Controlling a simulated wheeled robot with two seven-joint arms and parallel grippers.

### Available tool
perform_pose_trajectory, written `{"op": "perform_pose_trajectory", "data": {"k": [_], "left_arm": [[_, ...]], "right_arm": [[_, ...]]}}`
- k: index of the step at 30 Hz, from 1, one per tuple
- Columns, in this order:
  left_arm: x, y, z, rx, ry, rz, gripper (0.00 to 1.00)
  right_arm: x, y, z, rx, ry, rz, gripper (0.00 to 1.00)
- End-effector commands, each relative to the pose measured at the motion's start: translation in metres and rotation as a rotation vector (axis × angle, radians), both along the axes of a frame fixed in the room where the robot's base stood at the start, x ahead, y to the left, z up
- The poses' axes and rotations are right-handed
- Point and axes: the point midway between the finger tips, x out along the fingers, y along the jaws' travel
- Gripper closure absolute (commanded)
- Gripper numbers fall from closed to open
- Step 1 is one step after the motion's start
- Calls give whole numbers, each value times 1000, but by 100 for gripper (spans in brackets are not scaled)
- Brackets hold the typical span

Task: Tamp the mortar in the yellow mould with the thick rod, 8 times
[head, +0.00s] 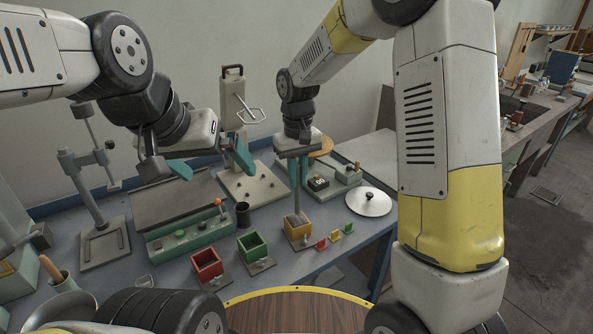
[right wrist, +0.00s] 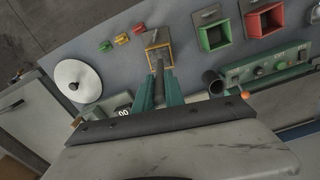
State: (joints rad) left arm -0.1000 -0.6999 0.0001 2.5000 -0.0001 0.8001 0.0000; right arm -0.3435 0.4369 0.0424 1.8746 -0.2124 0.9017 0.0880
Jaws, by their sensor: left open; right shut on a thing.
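The yellow mould (head: 290,234) stands on the bench below my right gripper, with grey mortar inside. It also shows in the right wrist view (right wrist: 147,40). My right gripper (head: 298,188) points down and is shut on the rod (right wrist: 159,80), which stands about upright between its teal fingers. The rod's lower end reaches the mould's opening; how deep it sits in the mortar I cannot tell. My left gripper (head: 212,160) is open and empty, above the bench to the left, clear of the moulds.
A green mould (head: 251,246) and a red mould (head: 207,264) stand left of the yellow one. A dark cup (head: 243,214), a green control box (head: 185,238), a small counter display (head: 318,183) and a round pale lid (head: 368,203) are nearby. Small red, yellow and green blocks (head: 335,238) lie to the right.

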Motion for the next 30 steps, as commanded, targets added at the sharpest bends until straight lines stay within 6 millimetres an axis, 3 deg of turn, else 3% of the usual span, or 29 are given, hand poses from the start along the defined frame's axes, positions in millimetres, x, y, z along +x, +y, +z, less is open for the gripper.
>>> {"op": "perform_pose_trajectory", "data": {"k": [7, 13, 19, 30], "left_arm": [[0, 0, 0, 0, 0, 0, 0], [0, 0, 0, 0, 0, 0, 0], [0, 0, 0, 0, 0, 0, 0], [0, 0, 0, 0, 0, 0, 0]], "right_arm": [[-6, -7, -1, 0, 0, 0, 100], [-7, -6, -41, -2, 5, 0, 100], [0, 0, -3, 1, -4, 0, 100], [3, 1, 0, 0, -1, 0, 100]]}}
